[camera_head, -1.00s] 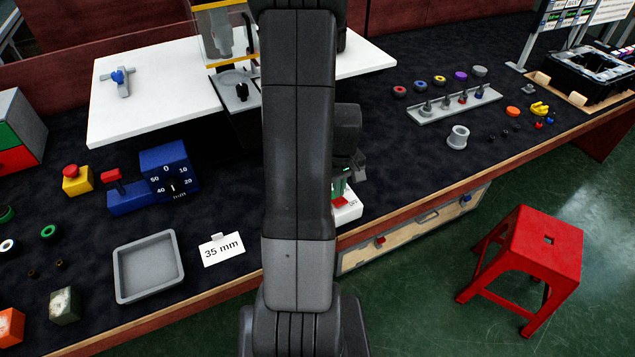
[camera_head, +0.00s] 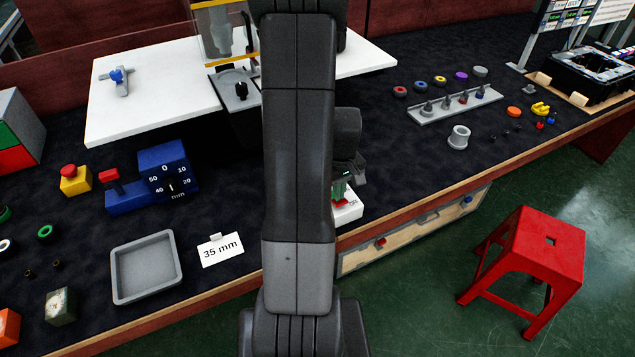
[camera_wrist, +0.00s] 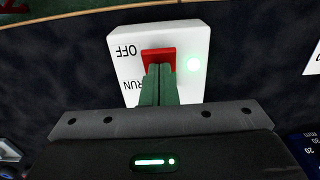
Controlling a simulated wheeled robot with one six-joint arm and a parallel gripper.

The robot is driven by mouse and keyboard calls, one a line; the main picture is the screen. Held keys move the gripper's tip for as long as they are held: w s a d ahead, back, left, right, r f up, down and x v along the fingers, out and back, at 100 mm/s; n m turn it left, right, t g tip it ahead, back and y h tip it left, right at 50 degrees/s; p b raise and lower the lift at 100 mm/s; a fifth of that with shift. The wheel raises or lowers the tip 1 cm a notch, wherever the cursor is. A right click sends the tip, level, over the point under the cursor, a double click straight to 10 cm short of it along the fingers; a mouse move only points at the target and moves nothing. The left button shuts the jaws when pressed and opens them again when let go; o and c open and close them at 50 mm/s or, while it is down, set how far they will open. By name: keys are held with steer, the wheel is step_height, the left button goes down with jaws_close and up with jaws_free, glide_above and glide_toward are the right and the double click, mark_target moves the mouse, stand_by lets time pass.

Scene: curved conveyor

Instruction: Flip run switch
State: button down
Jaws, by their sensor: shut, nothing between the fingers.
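The run switch (camera_wrist: 190,40) is a white box with a red rocker or lever (camera_wrist: 158,54). It bears the words OFF and RUN, and a green light (camera_wrist: 194,65) glows beside the red part. My gripper (camera_wrist: 160,70) is shut and empty. Its green fingertips are at the red part and hide its RUN side, so I cannot tell for sure whether they touch or which way it is set. In the head view the switch (camera_head: 347,211) stands at the bench's front edge, partly hidden behind my arm.
Left of my arm are a 35 mm card (camera_head: 220,250), a grey tray (camera_head: 146,268), a blue dial device (camera_head: 165,172) and a yellow box with a red button (camera_head: 75,180). A red stool (camera_head: 530,265) stands on the floor at right.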

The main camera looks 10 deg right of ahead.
steer(key=shift+f+b, duration=0.3)
steer(key=shift+f, duration=0.15)
steer(key=shift+r, duration=0.1)
steer(key=shift+r+p, duration=2.6)
steer(key=shift+r, duration=0.9)
steer(key=shift+f, duration=0.1)
step_height(320, 180, down, 7)
steer(key=b, duration=0.5)
steer(key=shift+r, duration=0.25)
